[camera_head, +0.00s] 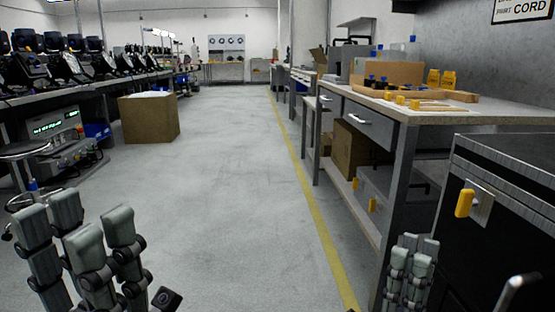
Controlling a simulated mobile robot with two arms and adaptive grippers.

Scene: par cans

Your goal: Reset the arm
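My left gripper (78,229) is at the bottom left, with its grey, black-jointed fingers pointing up. Its fingertips stand apart with nothing between them. My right gripper (412,254) is at the bottom right, in front of the workbench leg and beside the dark cabinet. Its fingers also point up with small gaps between them, and no object shows in it. The lower parts of both grippers are cut off by the bottom edge of the picture.
A workbench (490,112) with boxes and yellow items runs along the right. A dark cabinet (510,215) stands close at right. At left are a bench of stage lights (75,62), a stool (25,149) and a cardboard box (150,118). The middle floor is clear.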

